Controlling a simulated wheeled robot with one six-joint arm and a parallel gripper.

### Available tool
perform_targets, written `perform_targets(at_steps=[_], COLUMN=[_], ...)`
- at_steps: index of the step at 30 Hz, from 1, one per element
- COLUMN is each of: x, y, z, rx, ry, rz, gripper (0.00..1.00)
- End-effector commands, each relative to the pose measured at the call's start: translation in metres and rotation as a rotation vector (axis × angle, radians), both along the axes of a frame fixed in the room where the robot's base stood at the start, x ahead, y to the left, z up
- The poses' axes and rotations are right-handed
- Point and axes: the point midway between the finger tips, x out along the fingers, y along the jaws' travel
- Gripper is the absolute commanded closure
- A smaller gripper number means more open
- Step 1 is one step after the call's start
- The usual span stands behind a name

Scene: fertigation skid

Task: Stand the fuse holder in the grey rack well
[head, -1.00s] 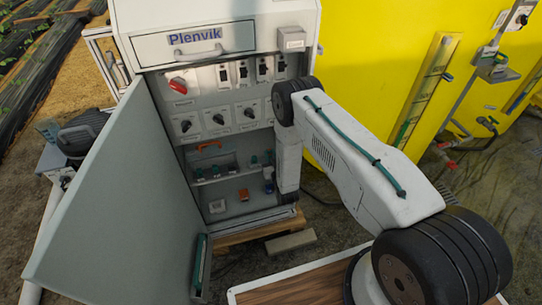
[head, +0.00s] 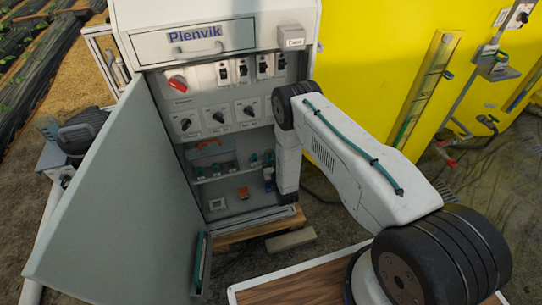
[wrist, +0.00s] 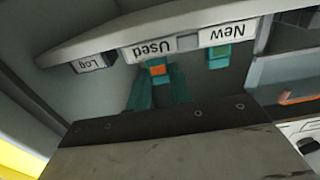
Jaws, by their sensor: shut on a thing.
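In the wrist view my gripper (wrist: 158,84) has teal fingers, shut on the fuse holder (wrist: 158,70), a small part with an orange face and teal beside it. It is by the upside-down "Used" label (wrist: 150,49); whether it touches the shelf there I cannot tell. The fingers hide most of the held part. The grey rack well is not clearly seen. In the head view my forearm reaches down at the cabinet's right side, and my fingertips cannot be made out.
The open grey cabinet (head: 224,102) has its door (head: 112,190) swung out to the left. Inside are switches, a shelf with several small teal parts and an orange box (head: 243,193) lower down. A yellow tank (head: 375,60) stands at right.

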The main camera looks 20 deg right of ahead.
Motion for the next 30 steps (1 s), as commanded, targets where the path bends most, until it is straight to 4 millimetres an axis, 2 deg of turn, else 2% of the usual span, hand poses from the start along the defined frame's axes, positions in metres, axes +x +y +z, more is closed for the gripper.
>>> perform_targets(at_steps=[13,14,15,16,25,30], x=[0.0,0.0,0.0,0.0,-0.002,-0.022], y=[0.0,0.0,0.0,0.0,0.0,0.0], z=[-0.004,-0.004,-0.004,-0.004,-0.004,-0.005], rx=[0.0,0.0,0.0,0.0,0.0,0.0], ry=[0.001,0.001,0.001,0.0,0.001,0.003], rz=[0.0,0.0,0.0,0.0,0.0,0.0], gripper=[1.0,0.71,0.6,0.54,0.54,0.54])
